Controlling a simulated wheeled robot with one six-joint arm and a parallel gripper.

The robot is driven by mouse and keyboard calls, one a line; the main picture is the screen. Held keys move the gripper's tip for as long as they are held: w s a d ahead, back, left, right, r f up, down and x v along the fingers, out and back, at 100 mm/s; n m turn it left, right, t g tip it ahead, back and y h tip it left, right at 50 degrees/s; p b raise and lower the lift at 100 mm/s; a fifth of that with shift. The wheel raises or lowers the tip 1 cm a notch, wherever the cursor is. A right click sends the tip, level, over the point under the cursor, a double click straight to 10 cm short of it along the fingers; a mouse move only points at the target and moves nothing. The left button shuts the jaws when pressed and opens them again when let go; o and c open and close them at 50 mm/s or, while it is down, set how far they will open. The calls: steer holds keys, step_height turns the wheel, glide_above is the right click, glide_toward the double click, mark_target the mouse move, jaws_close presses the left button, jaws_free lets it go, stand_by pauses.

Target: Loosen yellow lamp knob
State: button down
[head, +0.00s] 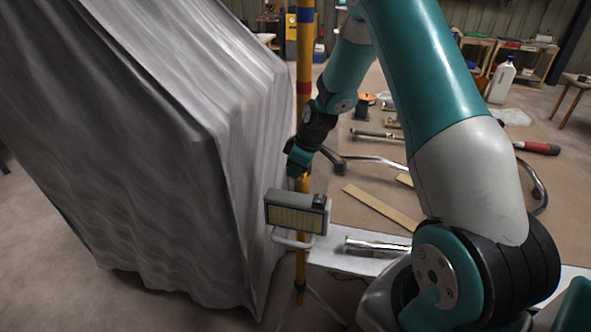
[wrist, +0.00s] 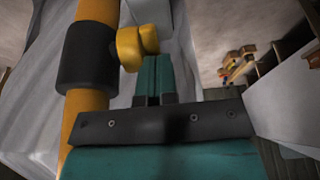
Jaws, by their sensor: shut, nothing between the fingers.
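A yellow pole (head: 304,110) with blue and red bands stands upright beside the grey draped block. A work lamp (head: 297,212) with a yellowish lit-panel face is mounted on it, low down. In the wrist view, the pole (wrist: 90,100) carries a black collar (wrist: 88,58) with a round yellow knob (wrist: 138,45) on its right side. My gripper (wrist: 153,62) is shut and empty, its fingertips just below the knob; I cannot tell whether they touch it. In the head view, my gripper (head: 297,168) is at the pole, just above the lamp, and the knob is hidden there.
A large grey draped block (head: 190,130) fills the left, close to the pole. A brown work surface (head: 350,215) to the right holds tools, wooden strips (head: 380,207), a metal tube (head: 377,246) and a white jug (head: 500,82). Shelves stand at the back.

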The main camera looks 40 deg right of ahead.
steer(key=shift+w+a+g+h, duration=0.15)
steer(key=shift+g+h, duration=0.25)
steer(key=shift+g, duration=0.1)
steer(key=shift+w+a+f+g+h+p, duration=0.15)
steer(key=shift+g+h+p, duration=0.1)
steer(key=shift+g+h, duration=0.15)
steer(key=shift+w+a+g+h+p, duration=0.15)
steer(key=shift+g+h+p, duration=0.15)
steer(key=shift+g, duration=0.2)
steer(key=g+h, duration=0.1)
steer(key=f+g+h, duration=0.1)
steer(key=shift+w+a+g, duration=0.2)
steer(key=shift+w+g, duration=0.2)
steer(key=shift+a+f, duration=0.15)
steer(key=shift+f, duration=0.05)
steer(key=shift+s+f, duration=0.1)
steer(key=shift+s, duration=0.05)
